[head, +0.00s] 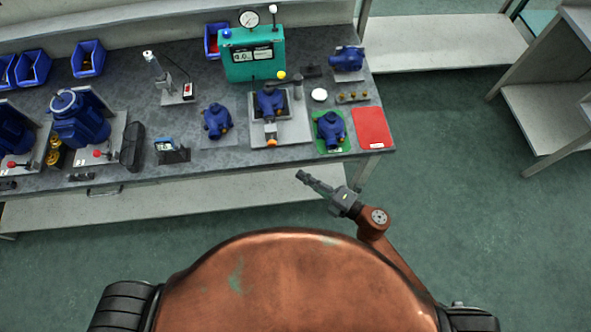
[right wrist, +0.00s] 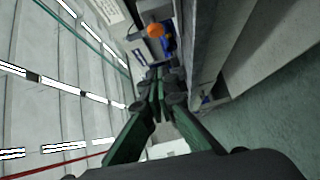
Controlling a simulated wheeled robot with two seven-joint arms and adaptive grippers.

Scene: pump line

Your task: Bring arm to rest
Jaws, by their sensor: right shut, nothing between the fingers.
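My right arm (head: 374,224) reaches up from the lower right in the head view, copper-coloured with a grey wrist. My right gripper (head: 301,176) is shut and empty, apart from the bench, in front of its front edge. Its closed fingers also show in the right wrist view (right wrist: 159,84). My left arm and left gripper are not in view.
A grey workbench (head: 200,170) carries blue pumps (head: 217,121), a teal gauge box (head: 253,55), a green mat (head: 318,137) and a red mat (head: 371,128). Shelving (head: 555,110) stands at the right. The green floor (head: 450,200) right of my arm is clear.

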